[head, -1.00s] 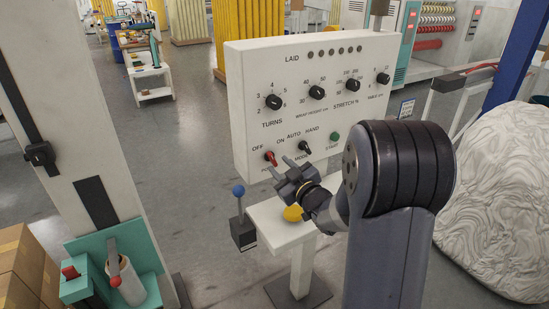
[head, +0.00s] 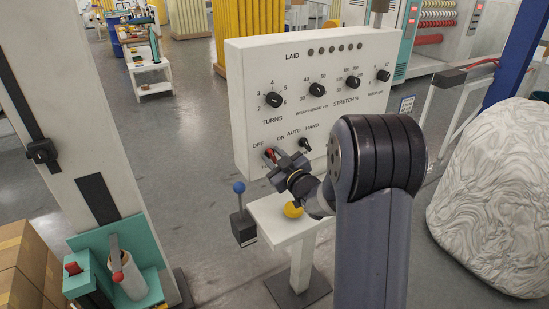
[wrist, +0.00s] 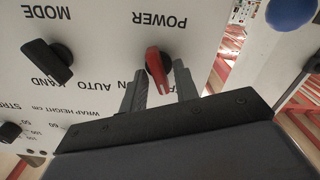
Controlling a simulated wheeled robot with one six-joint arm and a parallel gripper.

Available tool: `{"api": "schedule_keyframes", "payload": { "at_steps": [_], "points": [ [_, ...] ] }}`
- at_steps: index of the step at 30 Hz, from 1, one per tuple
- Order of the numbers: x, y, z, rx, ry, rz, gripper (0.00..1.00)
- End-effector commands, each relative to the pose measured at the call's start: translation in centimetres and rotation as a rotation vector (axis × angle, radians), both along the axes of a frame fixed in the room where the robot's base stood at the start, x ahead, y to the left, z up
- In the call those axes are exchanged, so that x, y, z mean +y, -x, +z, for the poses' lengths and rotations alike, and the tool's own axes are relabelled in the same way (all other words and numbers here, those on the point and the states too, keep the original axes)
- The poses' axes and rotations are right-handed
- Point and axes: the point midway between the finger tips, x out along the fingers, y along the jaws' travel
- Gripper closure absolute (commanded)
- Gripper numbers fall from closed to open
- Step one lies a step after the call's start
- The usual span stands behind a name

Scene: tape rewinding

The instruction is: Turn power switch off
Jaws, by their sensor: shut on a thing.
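The white control panel (head: 310,100) faces me in the head view. Its red power switch (head: 268,153) is at the lower left, below the OFF and ON labels. In the wrist view, which shows the lettering upside down, the red switch (wrist: 157,62) lies beside the POWER label. My gripper (head: 272,157) is at the switch and partly covers it. In the wrist view my gripper (wrist: 160,92) has one finger on each side of the red handle and is shut on it. I cannot tell exactly which label the handle points at.
The black mode knob (wrist: 47,62) is close beside the gripper. A blue-topped lever (head: 239,188) and a yellow button (head: 292,210) are below the panel. A white wrapped bundle (head: 495,200) stands at the right.

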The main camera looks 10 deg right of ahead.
Motion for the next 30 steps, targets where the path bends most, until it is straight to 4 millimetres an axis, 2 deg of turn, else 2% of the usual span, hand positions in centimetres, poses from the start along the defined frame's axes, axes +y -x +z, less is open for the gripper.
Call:
{"api": "schedule_keyframes", "payload": {
  "at_steps": [7,24,30],
  "points": [
    [0.05,0.00,-0.40,-0.020,0.049,0.002,0.94],
    [0.23,0.05,-0.39,-0.120,0.362,0.001,0.94],
    [0.23,0.07,-0.12,-0.127,0.389,0.001,0.94]
  ]
}}
